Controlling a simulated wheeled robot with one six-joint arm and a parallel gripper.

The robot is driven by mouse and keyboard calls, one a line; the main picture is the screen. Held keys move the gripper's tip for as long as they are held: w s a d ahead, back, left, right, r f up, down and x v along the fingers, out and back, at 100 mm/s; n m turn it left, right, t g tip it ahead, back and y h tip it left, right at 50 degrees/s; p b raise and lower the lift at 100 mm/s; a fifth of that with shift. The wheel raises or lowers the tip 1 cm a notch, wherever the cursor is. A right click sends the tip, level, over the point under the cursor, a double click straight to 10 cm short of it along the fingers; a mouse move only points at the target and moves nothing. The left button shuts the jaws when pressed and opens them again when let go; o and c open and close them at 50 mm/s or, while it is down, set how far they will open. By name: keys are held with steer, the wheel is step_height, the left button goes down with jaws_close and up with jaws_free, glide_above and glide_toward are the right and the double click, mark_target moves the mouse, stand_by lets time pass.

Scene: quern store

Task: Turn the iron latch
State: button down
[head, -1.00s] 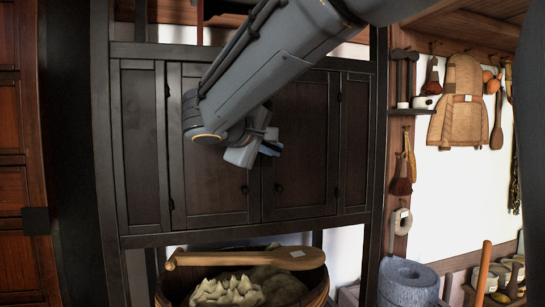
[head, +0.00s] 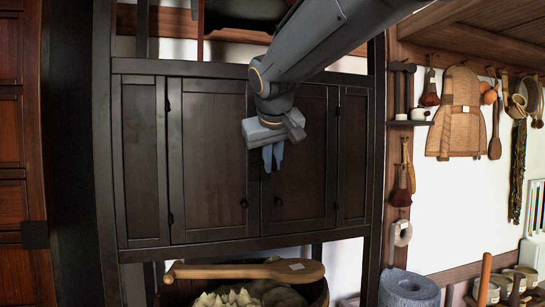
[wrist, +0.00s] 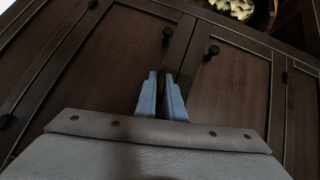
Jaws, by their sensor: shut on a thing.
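The dark wooden cabinet (head: 210,150) has two middle doors that are closed, with a round knob (head: 244,203) on the left door and another knob (head: 278,200) on the right door. My gripper (head: 272,162) is at the seam between these doors, above the knobs. In the wrist view its blue fingers (wrist: 162,98) are shut on a narrow dark piece, seemingly the iron latch (wrist: 163,86), at the door seam. The fingers hide most of the latch, so its angle cannot be told.
Below the cabinet, a wooden paddle (head: 245,271) lies across a tub holding pale stuff (head: 228,298). A grey millstone (head: 408,288) stands at lower right. The space before the doors is clear.

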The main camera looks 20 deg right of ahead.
steer(key=shift+m+y+p, duration=0.5)
steer(key=shift+y+p, duration=0.25)
steer(key=shift+y, duration=0.15)
steer(key=shift+f+y, duration=0.1)
steer(key=shift+y, duration=0.2)
steer(key=c, duration=1.9)
jaws_free()
steer(key=shift+o, duration=0.2)
steer(key=shift+s, duration=0.1)
steer(key=b+v, duration=0.1)
steer(key=v, duration=0.6)
steer(key=shift+s+r+b, duration=0.2)
steer(key=shift+r+b, duration=0.15)
steer(key=shift+f, duration=0.1)
